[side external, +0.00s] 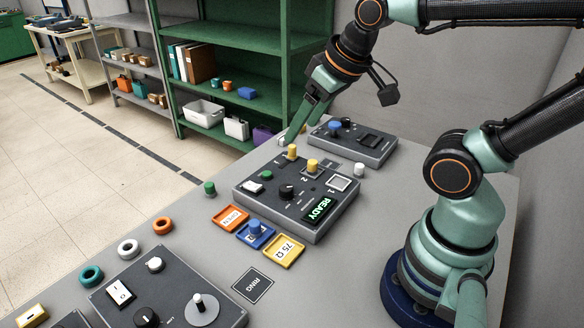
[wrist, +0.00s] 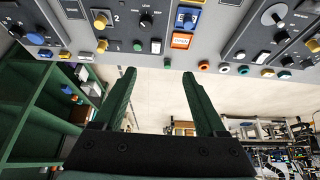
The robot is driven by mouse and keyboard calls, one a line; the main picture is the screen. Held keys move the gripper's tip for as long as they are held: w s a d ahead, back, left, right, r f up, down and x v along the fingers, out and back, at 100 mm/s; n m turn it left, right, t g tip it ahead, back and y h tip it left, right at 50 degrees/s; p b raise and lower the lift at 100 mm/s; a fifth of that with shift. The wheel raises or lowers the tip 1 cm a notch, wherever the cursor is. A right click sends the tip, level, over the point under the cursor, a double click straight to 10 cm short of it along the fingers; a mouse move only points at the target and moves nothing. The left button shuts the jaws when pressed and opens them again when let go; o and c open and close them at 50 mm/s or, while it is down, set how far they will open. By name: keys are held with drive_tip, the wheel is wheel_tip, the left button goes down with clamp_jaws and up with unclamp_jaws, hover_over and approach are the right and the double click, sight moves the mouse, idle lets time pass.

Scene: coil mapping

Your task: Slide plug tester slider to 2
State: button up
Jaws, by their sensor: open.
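The dark grey tester box (side external: 268,208) with a lit READY display (side external: 319,209) stands mid-table. Its top carries two yellow knobs (side external: 291,152) (side external: 312,165), a black dial (side external: 287,191), a white rocker switch (side external: 252,188), a green button (side external: 267,174) and printed digits 1 and 2. I cannot tell which part is the slider. In the wrist view, the yellow knobs (wrist: 100,22) (wrist: 102,45) lie left of the dial (wrist: 147,20), near a printed 2. My gripper (wrist: 159,74) is open and empty. In the side view, my gripper (side external: 292,134) is above the table behind the box, near the far yellow knob.
Another grey box (side external: 362,151) with a blue knob stands behind the tester. Orange, blue and yellow trays (side external: 284,251) lie in front. A further control box (side external: 190,303) and rings (side external: 128,248) are at the near left. Green shelving (side external: 285,60) stands beyond the table.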

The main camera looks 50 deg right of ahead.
drive_tip(key=shift+w+d+r, duration=0.1)
drive_tip(key=shift+w+d, duration=0.05)
drive_tip(key=shift+w, duration=0.1)
drive_tip(key=shift+c, duration=0.4)
drive_tip(key=n+g, duration=0.3)
drive_tip(key=g, duration=0.3)
hover_over(293, 146)
wheel_tip(293, 146, down, 8)
drive_tip(key=f, duration=0.1)
wheel_tip(293, 146, down, 11)
drive_tip(key=shift+f, duration=0.1)
clamp_jaws()
idle(0.4)
